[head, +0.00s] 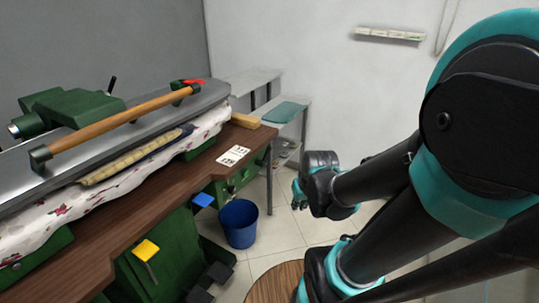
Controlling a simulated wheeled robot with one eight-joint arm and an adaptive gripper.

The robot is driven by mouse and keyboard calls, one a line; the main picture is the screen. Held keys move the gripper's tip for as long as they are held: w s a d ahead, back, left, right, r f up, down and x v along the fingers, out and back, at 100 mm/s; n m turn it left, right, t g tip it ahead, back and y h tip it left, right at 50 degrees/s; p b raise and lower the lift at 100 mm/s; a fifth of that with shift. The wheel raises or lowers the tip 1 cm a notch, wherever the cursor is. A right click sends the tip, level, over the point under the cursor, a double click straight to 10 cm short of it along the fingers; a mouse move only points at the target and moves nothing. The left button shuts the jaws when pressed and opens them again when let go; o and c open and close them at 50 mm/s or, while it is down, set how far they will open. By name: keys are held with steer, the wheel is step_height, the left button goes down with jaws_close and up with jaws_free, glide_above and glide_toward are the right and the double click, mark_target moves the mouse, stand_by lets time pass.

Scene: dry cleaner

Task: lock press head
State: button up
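The press head (208,97) is a long grey slab at the left of the head view. It lies low over the padded board with a floral cover (150,168). A wooden handle bar (125,117) runs along its front edge on dark brackets. A small red part (193,82) sits near the bar's far end. A beige, ribbed strip (130,160) shows between head and cover. My gripper (299,194) is at the end of my arm, right of the press and well apart from it, over the floor. Its fingers are too small and turned away to read.
A brown worktop (165,185) on a green base carries the press. A blue bin (239,222) stands on the tiled floor. Blue (203,200) and yellow (146,249) pedals project below. A round wooden top (275,284) is at the bottom.

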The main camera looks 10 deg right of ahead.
mark_target(270, 150)
steer(key=w+n, duration=0.1)
steer(key=w, duration=0.2)
steer(key=w+a+r+n+y, duration=0.1)
steer(key=w, duration=0.2)
steer(key=w+a+n+t, duration=0.1)
steer(key=w, duration=0.3)
steer(key=shift+w+r+y, duration=0.1)
steer(key=shift+r+y, duration=0.2)
steer(key=shift+r, duration=0.1)
jaws_close()
steer(key=w+d+f+n+t+y, duration=0.1)
steer(key=w+f+n+t, duration=0.1)
steer(key=w, duration=0.8)
steer(key=w+d+f+n+t+y, duration=0.1)
steer(key=w+n, duration=0.4)
steer(key=w, duration=0.6)
steer(key=w+d+f+n+t+y, duration=0.1)
steer(key=w+f+n+t+y, duration=0.1)
steer(key=w, duration=0.9)
steer(key=shift+d+f+n+t, duration=0.15)
steer(key=shift+f+n+t, duration=0.25)
steer(key=shift+f+n, duration=0.65)
steer(key=shift+f, duration=0.1)
